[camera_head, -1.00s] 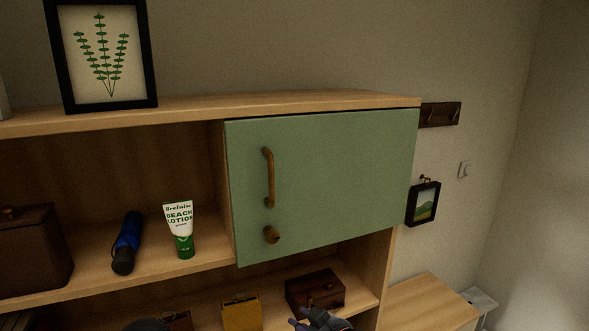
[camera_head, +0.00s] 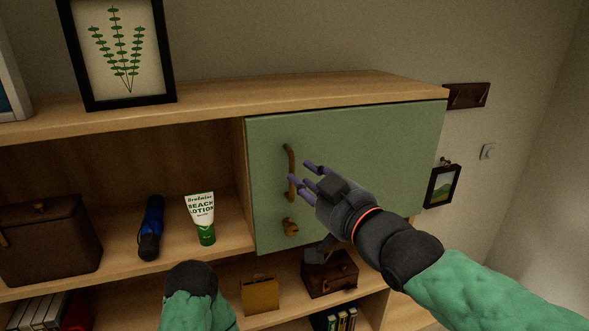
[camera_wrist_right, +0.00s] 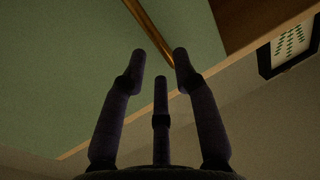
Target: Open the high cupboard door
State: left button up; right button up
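The green cupboard door (camera_head: 370,150) is shut at the upper right of the shelf unit. Its bronze bar handle (camera_head: 289,172) stands upright near the door's left edge, with a round knob (camera_head: 290,227) below it. My right gripper (camera_head: 306,181) is open, its fingers spread just right of the handle and pointing at it. In the right wrist view the handle (camera_wrist_right: 150,32) runs down to the fingertips, with no grip on it; whether a finger touches it I cannot tell. My left arm shows at the bottom of the head view, but its fingers are not visible.
A framed plant picture (camera_head: 122,48) stands on top. Small boxes sit on the shelf below.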

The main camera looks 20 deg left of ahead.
jog(key=shift+p+x, duration=0.3)
jog(key=shift+x, duration=2.2)
jog(key=shift+c, duration=0.3)
grip_shut()
